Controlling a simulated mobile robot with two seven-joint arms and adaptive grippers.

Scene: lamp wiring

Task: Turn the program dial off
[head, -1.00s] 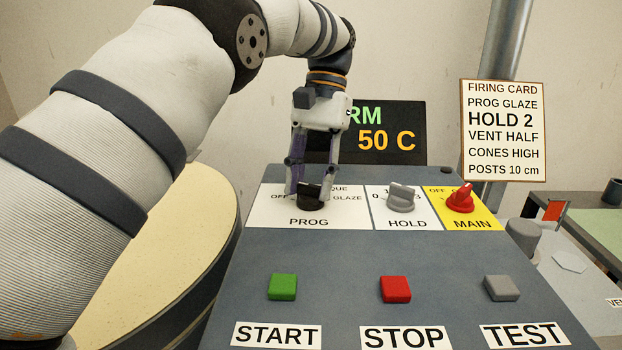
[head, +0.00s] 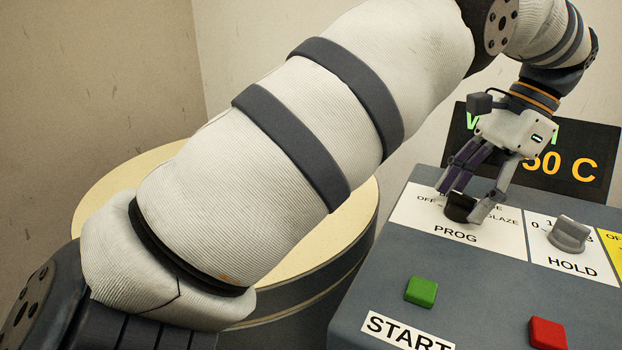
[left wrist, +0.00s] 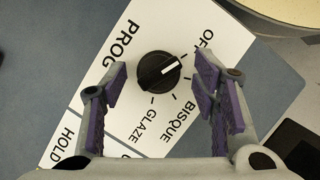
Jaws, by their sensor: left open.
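The black program dial (head: 459,207) sits on the white PROG plate (head: 452,232) of the grey control panel. In the left wrist view the dial (left wrist: 160,72) is in full sight, and its white pointer line aims up and right, roughly at the OFF label. The BISQUE and GLAZE labels lie below it. My left gripper (head: 462,203) is open over the dial, with one finger on each side. In the left wrist view both fingers stand apart from the dial, with gaps on each side. My right gripper is not in view.
The grey HOLD knob (head: 569,234) is just right of the PROG plate. A green button (head: 421,291) and a red button (head: 548,333) are nearer on the panel. A display (head: 585,165) stands behind, partly hidden by the gripper. A round cream-topped drum (head: 110,190) is at the left.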

